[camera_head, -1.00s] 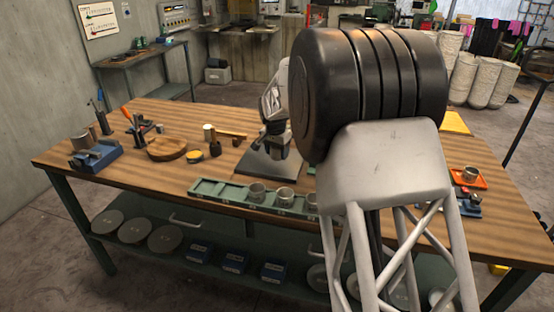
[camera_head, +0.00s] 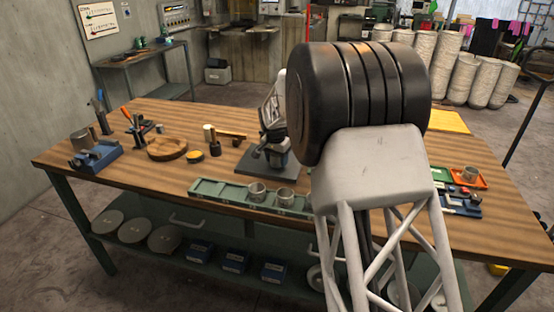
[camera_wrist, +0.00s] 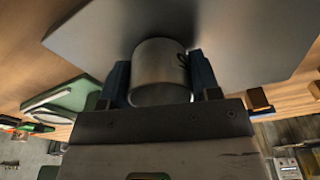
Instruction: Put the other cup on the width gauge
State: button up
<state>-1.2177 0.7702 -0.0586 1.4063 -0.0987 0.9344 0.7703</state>
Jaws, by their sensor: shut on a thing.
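My gripper (camera_wrist: 158,68) is shut on a grey metal cup (camera_wrist: 160,82), with its dark blue fingers on both sides. The cup is over a flat grey plate (camera_wrist: 90,40); I cannot tell if it touches. In the head view my gripper (camera_head: 276,142) is above this plate (camera_head: 264,164), and the held cup is hard to make out. Two more grey cups, a left one (camera_head: 257,192) and a right one (camera_head: 285,196), stand in the long green rack (camera_head: 215,194). A blue fixture (camera_head: 97,156) stands at the left; I cannot tell whether it is the width gauge.
A grey cup (camera_head: 80,138) is behind the blue fixture. An orange tray (camera_head: 482,184) with a cup (camera_head: 469,174) is at the right. My arm hides the table's middle right.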

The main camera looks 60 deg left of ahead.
jog(key=shift+f, duration=0.1)
jog(key=o, duration=0.9)
notch_tip(320, 180, up, 12)
jog(key=s, duration=0.1)
jog(key=shift+d, duration=0.35)
dwell(1.2)
